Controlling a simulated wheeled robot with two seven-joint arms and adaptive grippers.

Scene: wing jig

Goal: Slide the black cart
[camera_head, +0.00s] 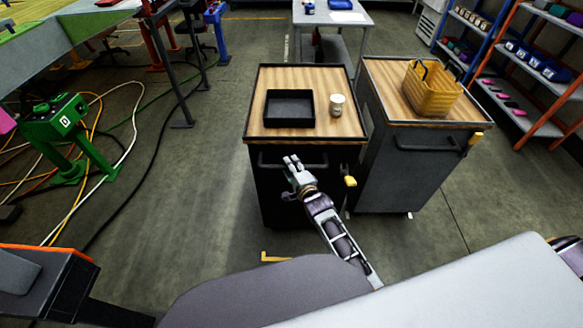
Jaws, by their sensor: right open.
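The black cart (268,205) stands in the middle of the camera_head view, with a wood top and a dark rim. Its dark handle bar (330,164) runs across the near side under the top. On it are a black open tray (290,93) and a small pale cup or can (337,104). My right gripper (293,165) is open in front of the cart's near side, close to the left part of the handle. I cannot tell whether it touches the handle. The gripper hides part of the handle and front. My left gripper is not in view.
A grey cart (387,173) with a yellow basket (432,88) stands close on the right. A white table (333,17) is behind. Shelves (540,75) stand at the far right. Green jig stands (62,125) and loose cables lie left. Floor (200,190) left of the cart is clear.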

